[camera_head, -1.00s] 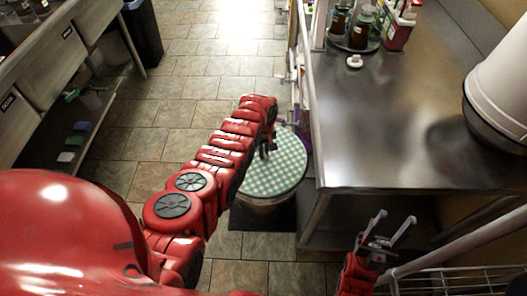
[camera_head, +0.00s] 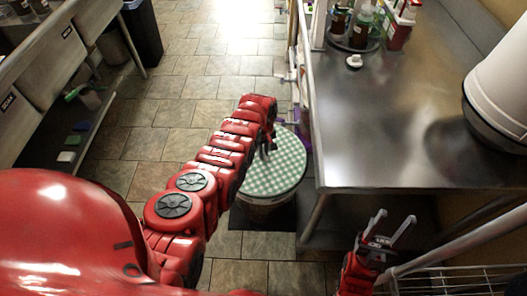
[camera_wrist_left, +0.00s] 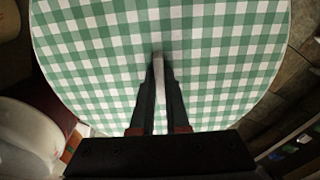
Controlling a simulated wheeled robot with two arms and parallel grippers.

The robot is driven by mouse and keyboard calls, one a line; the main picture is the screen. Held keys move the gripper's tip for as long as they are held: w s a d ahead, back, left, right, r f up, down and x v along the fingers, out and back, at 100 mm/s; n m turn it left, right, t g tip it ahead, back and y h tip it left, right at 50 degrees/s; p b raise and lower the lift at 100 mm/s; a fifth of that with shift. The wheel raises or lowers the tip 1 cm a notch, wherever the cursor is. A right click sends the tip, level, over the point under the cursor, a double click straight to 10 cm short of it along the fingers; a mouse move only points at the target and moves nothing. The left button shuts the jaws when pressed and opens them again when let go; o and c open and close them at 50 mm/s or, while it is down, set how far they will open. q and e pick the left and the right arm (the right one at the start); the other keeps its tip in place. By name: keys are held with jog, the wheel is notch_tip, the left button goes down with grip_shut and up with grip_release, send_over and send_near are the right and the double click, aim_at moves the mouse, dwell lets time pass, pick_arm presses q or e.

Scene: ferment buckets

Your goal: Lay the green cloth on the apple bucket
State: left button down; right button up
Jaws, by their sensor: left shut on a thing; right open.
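The green and white checked cloth (camera_head: 278,172) is round and lies flat over the top of a bucket (camera_head: 265,213) on the floor. The bucket's contents are hidden under the cloth. In the left wrist view the cloth (camera_wrist_left: 230,60) fills most of the picture. My left gripper (camera_head: 268,150) is at the cloth's upper left part in the head view. In the left wrist view its fingers (camera_wrist_left: 158,90) are shut together on a pale strip at the cloth. My right gripper (camera_head: 390,228) is open and empty, low in front of the steel table.
A steel table (camera_head: 400,110) stands right of the bucket, its edge close to the cloth. Bottles on a round tray (camera_head: 352,44) stand at its back. A wire rack (camera_head: 460,280) is at lower right. Tiled floor (camera_head: 190,90) is open beyond the bucket.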

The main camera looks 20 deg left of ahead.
pick_arm(q)
jog(key=shift+f+b, duration=0.9)
dwell(2.0)
jog(key=shift+c, duration=1.4)
grip_release()
jog(key=shift+r+p, duration=2.95)
jog(key=shift+r, duration=0.6)
